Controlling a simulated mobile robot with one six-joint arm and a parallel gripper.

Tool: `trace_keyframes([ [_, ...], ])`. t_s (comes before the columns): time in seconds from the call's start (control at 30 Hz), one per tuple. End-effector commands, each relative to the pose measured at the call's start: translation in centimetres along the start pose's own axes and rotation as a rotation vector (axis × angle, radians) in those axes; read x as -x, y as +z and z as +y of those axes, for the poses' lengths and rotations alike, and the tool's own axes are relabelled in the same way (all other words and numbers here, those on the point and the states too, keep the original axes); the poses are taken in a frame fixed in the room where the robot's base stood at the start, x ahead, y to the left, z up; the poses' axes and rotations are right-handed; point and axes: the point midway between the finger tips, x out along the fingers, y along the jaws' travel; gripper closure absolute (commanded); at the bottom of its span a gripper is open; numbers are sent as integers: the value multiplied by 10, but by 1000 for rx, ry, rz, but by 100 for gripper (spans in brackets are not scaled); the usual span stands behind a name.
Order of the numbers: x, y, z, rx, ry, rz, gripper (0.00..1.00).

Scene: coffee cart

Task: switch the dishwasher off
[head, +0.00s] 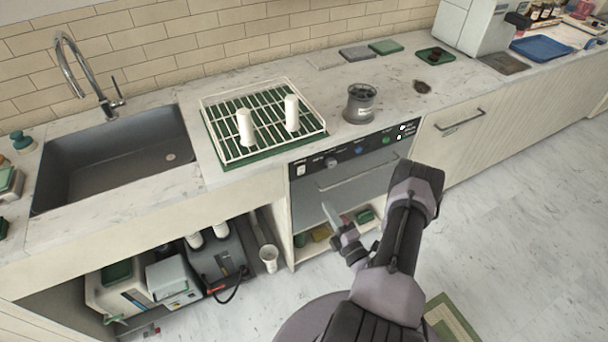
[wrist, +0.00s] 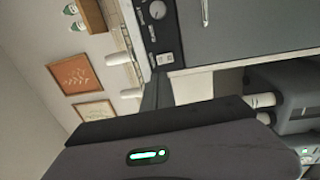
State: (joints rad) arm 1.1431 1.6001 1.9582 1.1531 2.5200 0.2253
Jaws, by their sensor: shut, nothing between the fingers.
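The dishwasher (head: 355,188) is built in under the counter, with a dark control panel along its top edge. The panel has a white switch (head: 300,170) at its left end, a round knob (head: 331,162), and a blue and a green button. In the wrist view the switch (wrist: 165,59) and the knob (wrist: 157,10) show near the top; the switch's position is too small to tell. My gripper (head: 329,211) is shut and empty, low in front of the dishwasher door, apart from the panel. Its grey fingers (wrist: 157,90) also show in the wrist view.
A white wire rack (head: 262,148) with two white cups on a green mat stands on the counter above. A dark jar (head: 360,104) stands right of it. The sink (head: 115,160) is at the left. An open shelf with machines (head: 180,272) lies below.

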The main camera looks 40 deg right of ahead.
Motion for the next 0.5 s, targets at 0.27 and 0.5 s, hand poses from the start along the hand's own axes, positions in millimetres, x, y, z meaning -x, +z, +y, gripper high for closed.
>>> trace_keyframes([
  [0.27, -43, -2, -2, 5, 3, 8, 100],
  [0.5, -96, -2, -1, 4, 4, 7, 100],
])
